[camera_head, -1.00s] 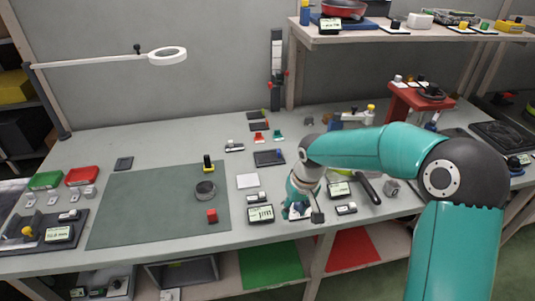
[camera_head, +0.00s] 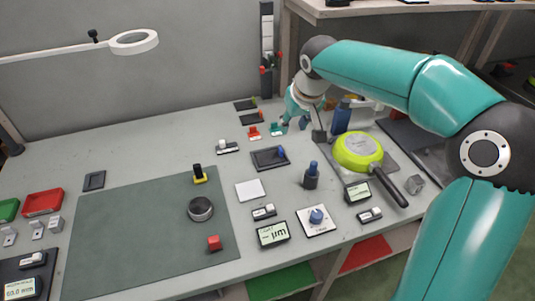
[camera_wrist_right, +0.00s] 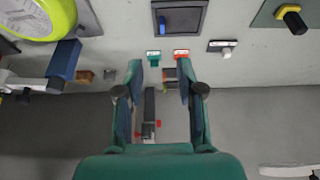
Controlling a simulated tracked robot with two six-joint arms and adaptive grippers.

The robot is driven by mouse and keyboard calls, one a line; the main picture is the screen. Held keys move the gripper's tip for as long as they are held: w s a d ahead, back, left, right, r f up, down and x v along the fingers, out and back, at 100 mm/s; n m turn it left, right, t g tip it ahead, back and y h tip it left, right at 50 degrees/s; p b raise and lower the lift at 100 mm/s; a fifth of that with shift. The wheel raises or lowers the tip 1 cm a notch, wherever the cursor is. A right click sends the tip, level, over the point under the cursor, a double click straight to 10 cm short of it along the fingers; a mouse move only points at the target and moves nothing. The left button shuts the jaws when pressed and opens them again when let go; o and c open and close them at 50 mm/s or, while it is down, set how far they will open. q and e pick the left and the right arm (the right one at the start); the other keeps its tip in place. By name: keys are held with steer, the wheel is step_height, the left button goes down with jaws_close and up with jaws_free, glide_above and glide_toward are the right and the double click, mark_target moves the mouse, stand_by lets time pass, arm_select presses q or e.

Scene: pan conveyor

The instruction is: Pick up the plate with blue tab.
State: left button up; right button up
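The dark square plate (camera_head: 270,158) lies flat on the table in the middle of the head view. Its small blue tab (camera_head: 281,153) stands near its right side. In the right wrist view the plate (camera_wrist_right: 185,18) is at the top, with the blue tab (camera_wrist_right: 162,25) at its left. My right gripper (camera_head: 303,120) is behind and to the right of the plate in the head view, its fingers partly hidden. In the wrist view the right gripper (camera_wrist_right: 159,66) is open and empty, apart from the plate. My left gripper is not in view.
A teal clip (camera_head: 277,129) and a red clip (camera_head: 253,133) lie behind the plate, close to my right fingers. A blue block (camera_head: 341,117), a green pan (camera_head: 357,150) and a dark weight with a blue top (camera_head: 311,176) stand to the right. A white card (camera_head: 250,190) lies in front.

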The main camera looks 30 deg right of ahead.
glide_above(282, 151)
steer(key=s, duration=0.2)
steer(key=f, duration=0.9)
steer(key=shift+s+a+f, duration=0.15)
steer(key=shift+s+f, duration=0.05)
steer(key=shift+a+p+x, duration=0.15)
steer(key=shift+p+x, duration=0.05)
steer(key=shift+x, duration=1.15)
steer(key=shift+a+p+x, duration=0.1)
steer(key=shift+p+x, duration=0.1)
steer(key=shift+x, duration=1.1)
steer(key=shift+d, duration=0.1)
jaws_close()
